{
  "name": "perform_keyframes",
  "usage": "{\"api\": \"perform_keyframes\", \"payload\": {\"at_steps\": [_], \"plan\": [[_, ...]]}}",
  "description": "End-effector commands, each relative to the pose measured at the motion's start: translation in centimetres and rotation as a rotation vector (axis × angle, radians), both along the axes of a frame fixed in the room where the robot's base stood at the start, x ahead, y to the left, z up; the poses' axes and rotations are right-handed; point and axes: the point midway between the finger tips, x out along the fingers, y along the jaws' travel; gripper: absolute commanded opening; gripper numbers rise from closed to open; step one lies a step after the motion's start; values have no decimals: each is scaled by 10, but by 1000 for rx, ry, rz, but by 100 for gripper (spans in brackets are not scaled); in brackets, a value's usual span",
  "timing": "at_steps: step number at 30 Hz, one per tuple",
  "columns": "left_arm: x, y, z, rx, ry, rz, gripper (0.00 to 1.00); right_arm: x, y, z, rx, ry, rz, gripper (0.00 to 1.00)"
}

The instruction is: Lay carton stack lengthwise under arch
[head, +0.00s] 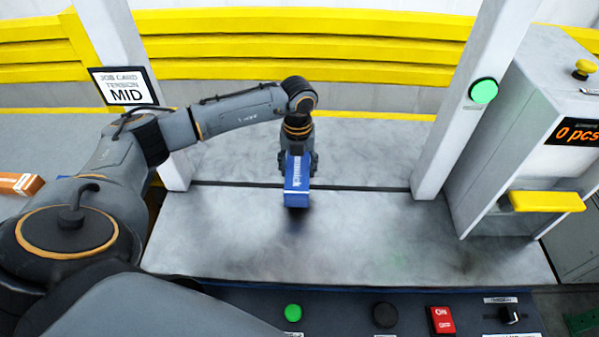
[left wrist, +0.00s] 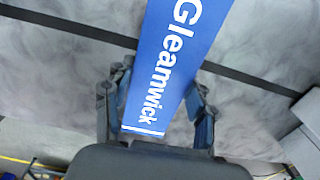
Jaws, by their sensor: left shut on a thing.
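The carton stack (head: 297,173) is a blue block with white lettering, held by my left gripper (head: 298,160) over the middle of the grey table, between the two white posts. Its long side points toward the near edge in the head view. In the left wrist view the carton stack (left wrist: 178,70) shows the name "Gleamwick" and sits between the two fingers of the left gripper (left wrist: 158,112). A dark shadow lies just below its near end; I cannot tell whether it touches the table. The arch shows as a left post (head: 125,60) and a right post (head: 470,110); its top is out of view.
A grey machine (head: 520,130) with a yellow ledge (head: 545,201) and a "0 pcs" display stands at the right. A control panel (head: 350,310) with buttons runs along the front. An orange carton (head: 18,184) lies at the far left. The table (head: 400,240) is otherwise clear.

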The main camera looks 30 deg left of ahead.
Motion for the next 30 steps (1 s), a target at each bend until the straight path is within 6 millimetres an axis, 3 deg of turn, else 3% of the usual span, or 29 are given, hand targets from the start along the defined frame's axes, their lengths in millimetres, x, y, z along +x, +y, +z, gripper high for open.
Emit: {"api": "perform_keyframes", "payload": {"at_steps": [9,20,21,24,30], "plan": [[5,-2,-34,-1,1,0,14,-20,-2,7,-4,31,-1,63],[5,-2,-40,0,-1,0,14,-22,-2,2,-4,34,-1,63],[5,-2,-40,-1,-1,0,62,-21,-2,3,-4,33,-1,63],[5,-2,-39,-1,-1,0,79,-18,-2,3,-3,30,-1,63],[5,-2,-39,-1,-1,0,79,-16,-1,4,-3,26,-1,63]]}}
